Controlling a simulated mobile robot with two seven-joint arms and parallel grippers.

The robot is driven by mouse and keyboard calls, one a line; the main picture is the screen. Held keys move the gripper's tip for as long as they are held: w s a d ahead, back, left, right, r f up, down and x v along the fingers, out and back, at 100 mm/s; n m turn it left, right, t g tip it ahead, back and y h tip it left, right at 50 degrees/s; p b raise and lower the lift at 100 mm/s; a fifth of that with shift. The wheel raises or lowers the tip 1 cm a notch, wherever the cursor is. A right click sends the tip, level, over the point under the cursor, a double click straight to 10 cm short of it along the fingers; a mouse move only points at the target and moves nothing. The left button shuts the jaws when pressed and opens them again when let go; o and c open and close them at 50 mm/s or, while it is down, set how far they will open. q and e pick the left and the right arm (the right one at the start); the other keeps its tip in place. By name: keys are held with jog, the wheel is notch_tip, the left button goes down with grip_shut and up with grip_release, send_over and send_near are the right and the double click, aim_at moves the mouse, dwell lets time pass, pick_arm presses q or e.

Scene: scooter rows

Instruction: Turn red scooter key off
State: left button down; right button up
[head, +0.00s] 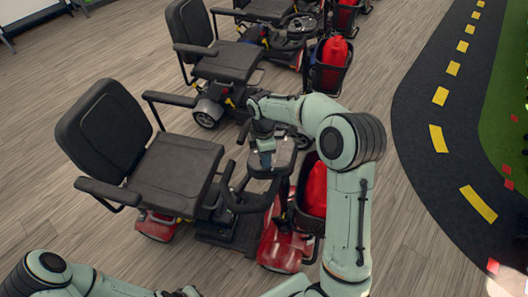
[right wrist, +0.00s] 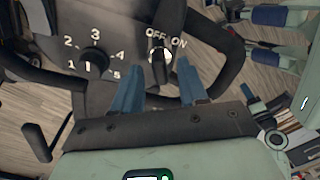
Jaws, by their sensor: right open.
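The red scooter (head: 283,240) stands nearest, with a black seat and red body panels. My right arm reaches over its tiller, and my right gripper (head: 265,150) is at the control console. In the right wrist view the console (right wrist: 125,25) shows a dark key switch (right wrist: 159,64) below the white OFF and ON labels. My right gripper's two blue fingers (right wrist: 157,88) are open, one on each side of the key's lower end. I cannot tell whether they touch it, or its exact setting. My left arm shows at the lower left; its fingers are not visible.
A numbered dial (right wrist: 95,62) sits left of the key, and black handlebars (right wrist: 228,58) curve around the console. A red bag (head: 316,190) is in the front basket. Other scooters (head: 225,62) stand behind. Wood floor is clear toward the dark track (head: 425,110) at right.

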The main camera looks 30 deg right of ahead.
notch_tip(320, 180, up, 13)
jog(key=w, duration=0.1)
jog(key=shift+r+p, duration=0.2)
jog(key=shift+p, duration=0.1)
jog(key=shift+d, duration=0.1)
dwell(0.4)
